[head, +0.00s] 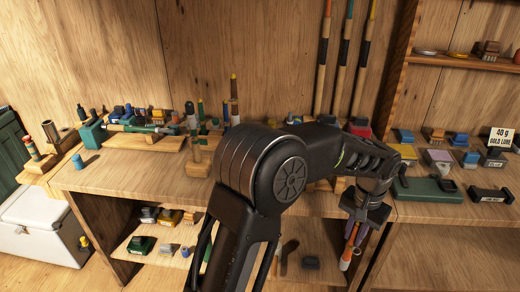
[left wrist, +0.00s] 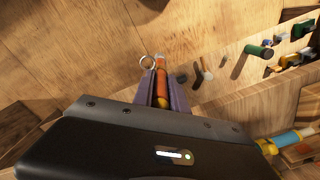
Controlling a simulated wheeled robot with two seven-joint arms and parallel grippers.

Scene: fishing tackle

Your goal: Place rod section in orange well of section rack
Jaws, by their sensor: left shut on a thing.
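My left gripper (head: 362,222) points down in front of the bench edge at the right of centre in the head view. It is shut on an orange rod section (head: 348,256), which hangs below the jaws, slightly tilted, with a small ring at its side. In the left wrist view the purple fingers of my left gripper (left wrist: 164,98) grip the rod section (left wrist: 161,74), and its ring shows beside it. A wooden stand (head: 199,168) with upright rod pieces is at centre left; I cannot tell whether it is the section rack, and no orange well is clear.
The bench top (head: 130,178) carries several reels and tools, with a bare strip along its front left. Open shelves below hold small boxes (head: 165,217). Tall rods (head: 325,60) lean on the back wall. A white cooler (head: 42,225) stands at left.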

